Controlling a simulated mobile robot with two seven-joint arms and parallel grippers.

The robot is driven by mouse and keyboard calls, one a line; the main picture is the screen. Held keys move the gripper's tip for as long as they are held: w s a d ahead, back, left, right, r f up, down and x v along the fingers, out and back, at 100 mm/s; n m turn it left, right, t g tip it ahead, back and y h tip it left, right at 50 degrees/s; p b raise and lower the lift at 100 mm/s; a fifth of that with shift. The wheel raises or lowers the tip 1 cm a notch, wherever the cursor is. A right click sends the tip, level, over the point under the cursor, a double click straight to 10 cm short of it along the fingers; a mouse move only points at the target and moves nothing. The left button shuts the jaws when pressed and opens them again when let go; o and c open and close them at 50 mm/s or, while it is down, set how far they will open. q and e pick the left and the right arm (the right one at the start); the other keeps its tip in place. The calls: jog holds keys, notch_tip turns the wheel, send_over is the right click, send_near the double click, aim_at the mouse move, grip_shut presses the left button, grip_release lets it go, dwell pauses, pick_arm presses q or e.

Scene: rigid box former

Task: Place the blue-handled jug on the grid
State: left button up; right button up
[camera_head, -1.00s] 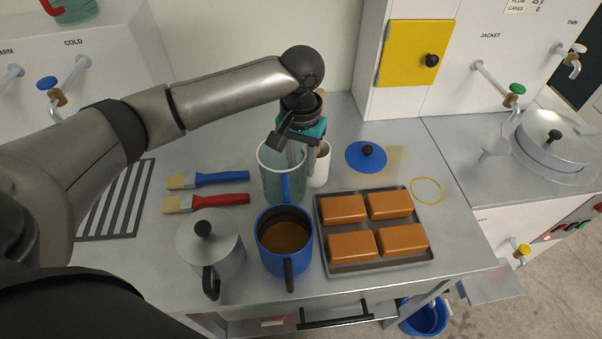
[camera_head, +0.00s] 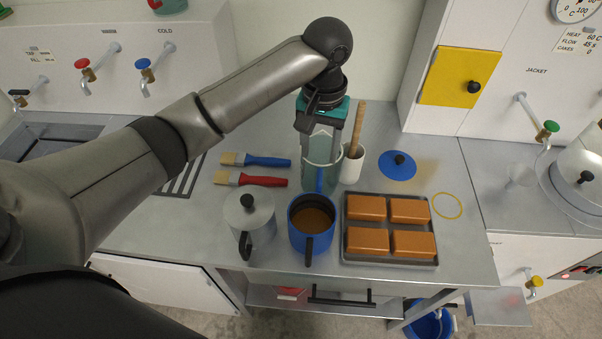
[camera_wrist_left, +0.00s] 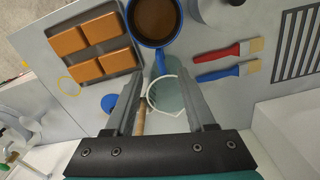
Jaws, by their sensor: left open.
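The clear jug with the blue handle (camera_head: 329,174) stands upright on the steel worktop, its handle toward the front. In the left wrist view, its round rim (camera_wrist_left: 151,105) shows between my fingers. My left gripper (camera_head: 319,155) is open and points down at the jug's top; its fingers overlap the jug in the head view. I cannot tell whether they touch it. The grid (camera_head: 184,178), a dark striped patch, lies on the worktop to the left, partly hidden behind my left arm; it also shows in the left wrist view (camera_wrist_left: 299,45). My right gripper is not in view.
A white cup with a wooden-handled tool (camera_head: 354,165) stands right beside the jug. A blue pot (camera_head: 298,236), a lidded grey pot (camera_head: 262,222) and a tray of brown blocks (camera_head: 390,259) stand in front. Two brushes (camera_head: 262,181) lie between jug and grid. A blue lid (camera_head: 388,172) lies right.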

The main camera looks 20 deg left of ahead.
aim_at(317, 183)
pick_arm(q)
notch_tip(317, 183, down, 10)
jog(key=shift+w+r+b, duration=0.1)
jog(key=shift+b, duration=0.45)
jog(key=shift+w+d+f+b, duration=0.1)
jog(key=shift+w+f+b, duration=0.1)
jog(key=shift+f, duration=1.2)
jog(key=shift+w+f+b, duration=0.15)
jog(key=shift+f+b, duration=0.05)
jog(key=shift+f, duration=1.15)
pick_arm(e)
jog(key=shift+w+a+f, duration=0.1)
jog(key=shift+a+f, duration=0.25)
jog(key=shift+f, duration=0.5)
pick_arm(q)
grip_shut()
